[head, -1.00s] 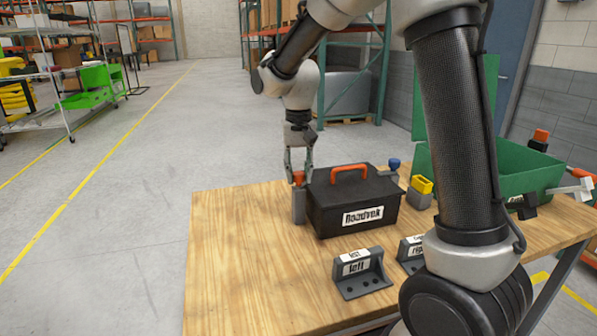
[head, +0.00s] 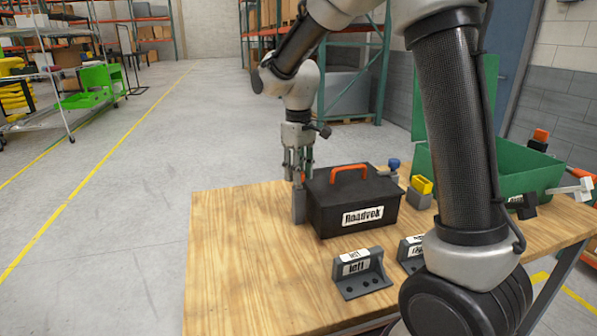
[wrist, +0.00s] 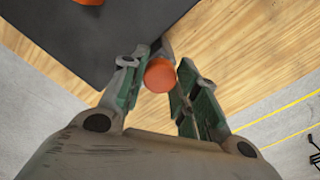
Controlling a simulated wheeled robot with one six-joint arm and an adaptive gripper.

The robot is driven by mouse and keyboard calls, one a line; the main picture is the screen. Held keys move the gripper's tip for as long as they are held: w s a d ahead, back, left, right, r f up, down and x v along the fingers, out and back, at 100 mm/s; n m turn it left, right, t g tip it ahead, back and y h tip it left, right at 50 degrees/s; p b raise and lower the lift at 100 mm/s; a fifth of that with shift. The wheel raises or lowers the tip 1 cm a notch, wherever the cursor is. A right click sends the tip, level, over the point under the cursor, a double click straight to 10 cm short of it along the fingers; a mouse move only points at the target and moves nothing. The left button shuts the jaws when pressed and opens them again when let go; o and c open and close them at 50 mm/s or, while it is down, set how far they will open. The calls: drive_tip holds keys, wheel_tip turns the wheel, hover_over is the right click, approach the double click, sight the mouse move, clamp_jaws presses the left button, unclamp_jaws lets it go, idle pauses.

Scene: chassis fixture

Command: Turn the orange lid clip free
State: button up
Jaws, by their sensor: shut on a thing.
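The orange lid clip (wrist: 159,75) shows in the wrist view as a round orange top between my two green-padded fingers. In the head view my gripper (head: 298,180) points down at the left end of the black toolbox, above a grey post (head: 298,208), and its fingers mostly hide the clip. My gripper is shut on the clip. The black toolbox (head: 330,203) has a white label and an orange handle (head: 350,172) on its shut lid. Whether the clip is loose from the box, I cannot tell.
A blue-topped piece (head: 394,164) is at the box's right end. Right of it stands a grey block with a yellow top (head: 421,185), then a green bin (head: 480,180). Grey labelled brackets (head: 363,274) stand in front. The table's left part (head: 240,250) is clear.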

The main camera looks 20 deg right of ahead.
drive_tip(key=shift+n, duration=0.3)
drive_tip(key=o, duration=1)
drive_tip(key=shift+r, duration=0.1)
wheel_tip(320, 180, up, 12)
drive_tip(key=shift+f, duration=0.1)
